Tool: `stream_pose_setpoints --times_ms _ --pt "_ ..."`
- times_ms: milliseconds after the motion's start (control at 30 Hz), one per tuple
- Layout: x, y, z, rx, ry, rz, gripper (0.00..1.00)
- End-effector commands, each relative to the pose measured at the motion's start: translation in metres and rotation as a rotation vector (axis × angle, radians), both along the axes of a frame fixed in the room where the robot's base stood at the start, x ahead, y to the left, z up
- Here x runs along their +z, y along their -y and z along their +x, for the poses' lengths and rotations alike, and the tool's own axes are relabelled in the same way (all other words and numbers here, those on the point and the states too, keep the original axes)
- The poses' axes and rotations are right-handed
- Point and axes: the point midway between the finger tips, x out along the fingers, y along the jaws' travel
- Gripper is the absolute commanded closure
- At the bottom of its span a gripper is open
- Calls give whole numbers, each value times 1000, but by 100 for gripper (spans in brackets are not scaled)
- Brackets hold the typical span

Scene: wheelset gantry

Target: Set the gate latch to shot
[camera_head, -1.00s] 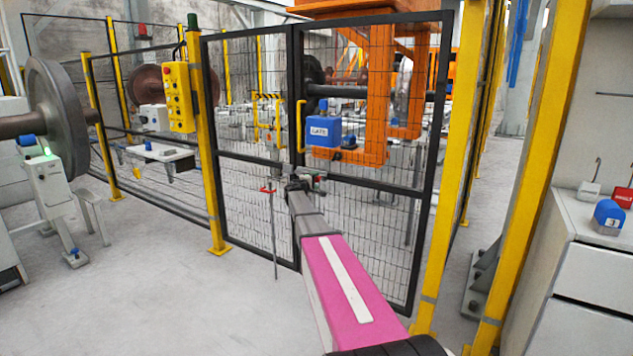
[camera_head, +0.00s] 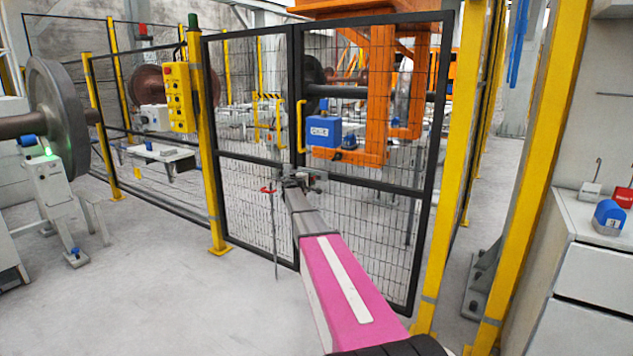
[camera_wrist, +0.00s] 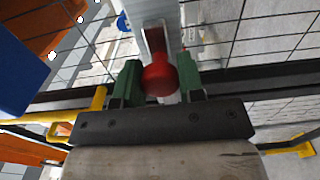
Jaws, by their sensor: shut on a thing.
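The gate (camera_head: 297,100) is a pair of black-framed mesh leaves, upright in front of me. At its middle, just below the mid rail, is the latch (camera_head: 316,178), small and partly hidden by my arm. In the wrist view the latch's red round knob (camera_wrist: 159,78) sits at the end of a grey metal bar (camera_wrist: 154,36). My gripper (camera_wrist: 158,84) has its green fingers on both sides of the knob, shut on it. In the head view my gripper (camera_head: 296,180) is at the meeting stiles, its fingers too small to make out. The bolt's exact position is unclear.
A red-handled vertical rod (camera_head: 274,230) hangs left of my gripper. A yellow control box (camera_head: 179,97) and yellow posts (camera_head: 450,180) flank the gate. A blue box (camera_head: 323,131) shows beyond the mesh. A white cabinet (camera_head: 590,265) stands at right.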

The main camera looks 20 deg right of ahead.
Motion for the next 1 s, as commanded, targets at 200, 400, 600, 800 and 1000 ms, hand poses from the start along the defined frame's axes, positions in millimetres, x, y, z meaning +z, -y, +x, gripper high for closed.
stream_pose_setpoints --times_ms 200,400,600,800,1000 --pt "-1 -20 25 4 0 1 100" --pt "-1 -20 25 7 0 1 100" --pt "0 -19 25 5 -1 1 39" --pt "0 -19 24 3 -1 1 39" --pt "0 -27 16 3 -1 1 39"
